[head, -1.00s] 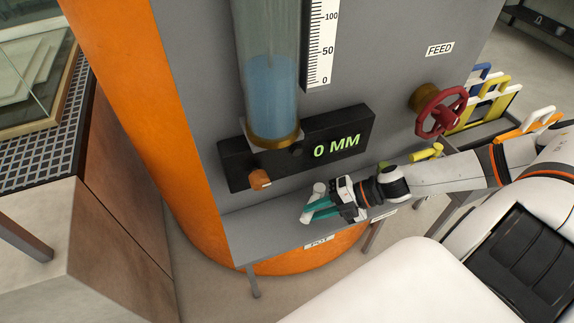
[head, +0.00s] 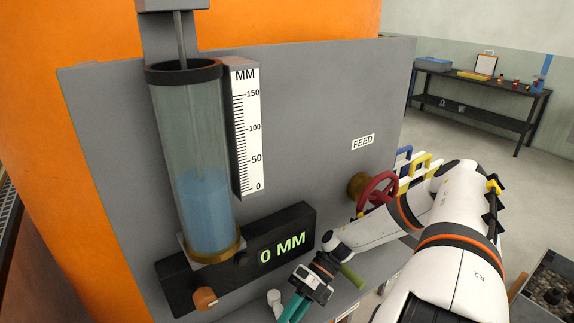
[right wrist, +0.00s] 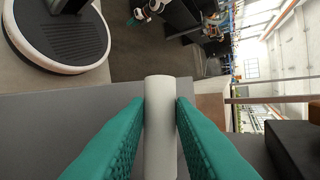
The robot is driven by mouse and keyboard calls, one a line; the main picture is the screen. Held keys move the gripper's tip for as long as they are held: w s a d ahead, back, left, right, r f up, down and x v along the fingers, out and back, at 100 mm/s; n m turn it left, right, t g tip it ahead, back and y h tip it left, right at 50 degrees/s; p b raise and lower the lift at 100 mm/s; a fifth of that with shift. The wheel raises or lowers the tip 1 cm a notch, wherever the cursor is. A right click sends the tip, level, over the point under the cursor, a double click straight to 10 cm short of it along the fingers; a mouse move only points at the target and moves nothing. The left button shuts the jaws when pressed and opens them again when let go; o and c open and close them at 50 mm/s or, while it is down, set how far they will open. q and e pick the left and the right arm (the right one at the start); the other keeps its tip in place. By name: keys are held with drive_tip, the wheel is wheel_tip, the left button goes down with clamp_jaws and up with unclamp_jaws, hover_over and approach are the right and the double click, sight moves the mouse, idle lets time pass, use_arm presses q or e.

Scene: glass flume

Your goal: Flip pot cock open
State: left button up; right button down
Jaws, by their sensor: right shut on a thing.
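The pot cock's pale handle (head: 274,299) shows low in the head view, on the grey ledge under the black readout box. In the right wrist view it is a pale upright cylinder (right wrist: 160,125). My right gripper (right wrist: 160,108) is shut on it, with a teal finger against each side. In the head view my right gripper (head: 288,309) is partly cut off by the bottom edge. The cock's body and lower end are hidden. A small teal and white shape at the top of the right wrist view may be my left gripper; its fingers are unclear.
A glass cylinder (head: 208,205) holds blue water beside a scale (head: 246,130). The readout (head: 283,247) shows 0 MM. An orange knob (head: 205,298) is at left. A red handwheel (head: 377,192) and a green handle (head: 352,277) are close to my right arm.

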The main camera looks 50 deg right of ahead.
idle(0.3)
drive_tip(key=c, duration=1.2)
unclamp_jaws()
drive_tip(key=shift+c, duration=0.2)
drive_tip(key=shift+r, duration=0.1)
wheel_tip(320, 180, up, 10)
drive_tip(key=shift+c, duration=0.5)
